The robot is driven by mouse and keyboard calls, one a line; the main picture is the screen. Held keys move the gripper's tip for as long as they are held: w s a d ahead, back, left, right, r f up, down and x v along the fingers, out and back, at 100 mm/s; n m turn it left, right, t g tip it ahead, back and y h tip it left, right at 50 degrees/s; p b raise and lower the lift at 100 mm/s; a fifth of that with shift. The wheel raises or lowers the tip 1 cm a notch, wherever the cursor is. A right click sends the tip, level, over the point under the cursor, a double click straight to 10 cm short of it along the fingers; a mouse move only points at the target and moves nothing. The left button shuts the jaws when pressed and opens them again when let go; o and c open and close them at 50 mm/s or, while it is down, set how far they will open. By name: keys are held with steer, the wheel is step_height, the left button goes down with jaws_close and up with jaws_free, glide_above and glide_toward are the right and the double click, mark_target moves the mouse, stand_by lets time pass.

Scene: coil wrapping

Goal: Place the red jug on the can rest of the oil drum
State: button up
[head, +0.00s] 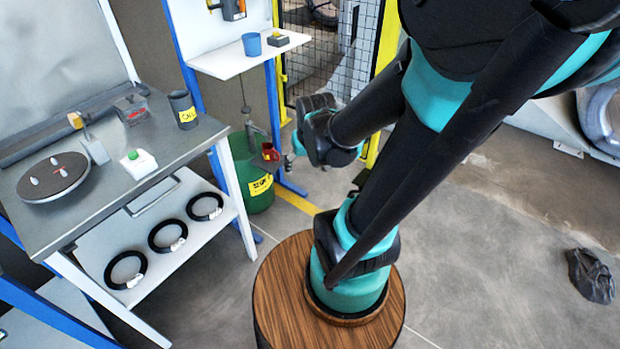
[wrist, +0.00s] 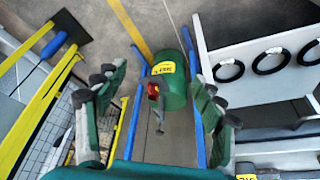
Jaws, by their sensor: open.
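The small red jug (head: 270,152) is at the upper right side of the green oil drum (head: 258,190), by its rim. In the wrist view the jug (wrist: 153,91) appears in front of the drum (wrist: 172,88), beside its yellow label. My gripper (wrist: 155,108) is open and empty. Its fingers stand wide to the left and right of the jug in the wrist view, apart from it. In the head view my wrist is just right of the jug, and the fingers are mostly hidden.
A grey pump (head: 250,120) rises from the drum. A steel workbench (head: 95,205) with a lower shelf of black coils stands left. A white shelf (head: 235,64) with a blue cup is behind. A yellow-framed mesh fence (head: 335,45) is behind my arm.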

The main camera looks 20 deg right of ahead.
steer(key=s, duration=0.2)
steer(key=s+f, duration=0.1)
steer(key=s, duration=0.1)
steer(key=shift+s+f, duration=0.2)
steer(key=shift+s, duration=0.05)
